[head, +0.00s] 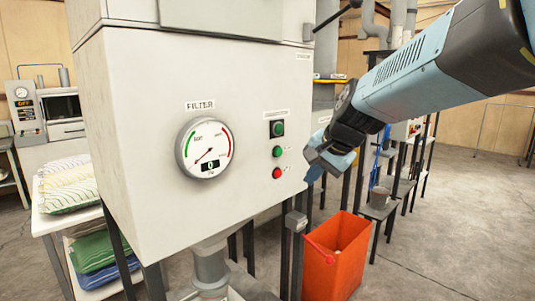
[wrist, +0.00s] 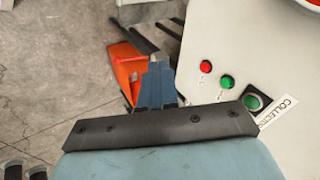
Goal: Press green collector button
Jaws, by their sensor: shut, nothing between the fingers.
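The white cabinet (head: 150,160) has a column of controls on the right of its front. At the top is a green button in a black square housing (head: 277,129), under a small label. A small green button (head: 277,152) is below it, and a red button (head: 277,173) is lowest. In the wrist view, the red button (wrist: 205,66), small green button (wrist: 227,81) and black-housed green button (wrist: 256,99) run beside a label reading "COLLEC…". My gripper (head: 314,171) is shut and empty, just right of the buttons and apart from them; its fingers (wrist: 159,70) point past the cabinet's edge.
A round FILTER gauge (head: 205,147) with a display showing 0 is left of the buttons. An orange bin (head: 335,262) stands on the floor below my gripper. Open floor lies to the right.

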